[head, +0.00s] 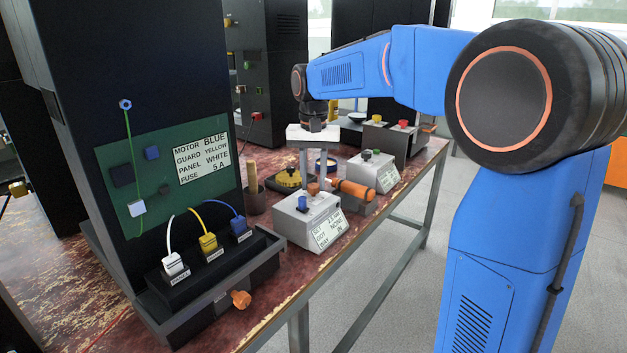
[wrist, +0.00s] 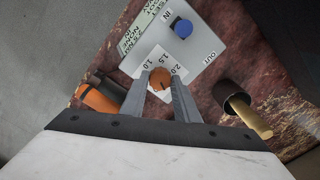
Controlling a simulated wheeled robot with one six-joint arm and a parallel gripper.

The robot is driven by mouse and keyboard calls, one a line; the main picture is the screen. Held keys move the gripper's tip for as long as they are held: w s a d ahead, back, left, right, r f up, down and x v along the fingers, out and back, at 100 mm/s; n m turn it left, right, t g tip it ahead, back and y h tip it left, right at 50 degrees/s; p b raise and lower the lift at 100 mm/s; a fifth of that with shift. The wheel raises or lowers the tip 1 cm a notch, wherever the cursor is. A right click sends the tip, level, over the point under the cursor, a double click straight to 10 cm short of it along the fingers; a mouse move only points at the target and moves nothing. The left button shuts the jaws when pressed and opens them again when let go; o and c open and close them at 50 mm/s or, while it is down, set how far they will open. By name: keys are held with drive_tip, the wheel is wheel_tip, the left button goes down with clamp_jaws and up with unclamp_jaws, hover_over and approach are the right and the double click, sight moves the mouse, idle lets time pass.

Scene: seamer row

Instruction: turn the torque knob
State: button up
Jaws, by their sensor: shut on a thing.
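The torque knob (wrist: 159,80) is small, round and orange, with a dark mark, on a light grey box (wrist: 200,45). A scale reading 1.0, 1.5 and 2.0 is printed around it. My gripper (wrist: 160,84) is shut on the knob, one finger on each side. In the head view my gripper (head: 320,176) points down at the back of the same box (head: 306,228), and the knob (head: 313,189) shows small between the fingers. A blue knob (wrist: 182,28) sits on the same box, between the words IN and OUT. The knob's exact setting is too small to tell.
An orange cylindrical tool (head: 356,190) lies in a grey holder close to the box. A dark cup with a wooden handle (wrist: 250,110) stands on the other side. A tall dark cabinet (head: 120,100) with cables rises at left. Bare red bench top lies in front.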

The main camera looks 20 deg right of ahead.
drive_tip(key=n, duration=1.5)
drive_tip(key=shift+n, duration=0.3)
drive_tip(key=n, duration=1.2)
drive_tip(key=shift+n, duration=0.4)
drive_tip(key=o, duration=1)
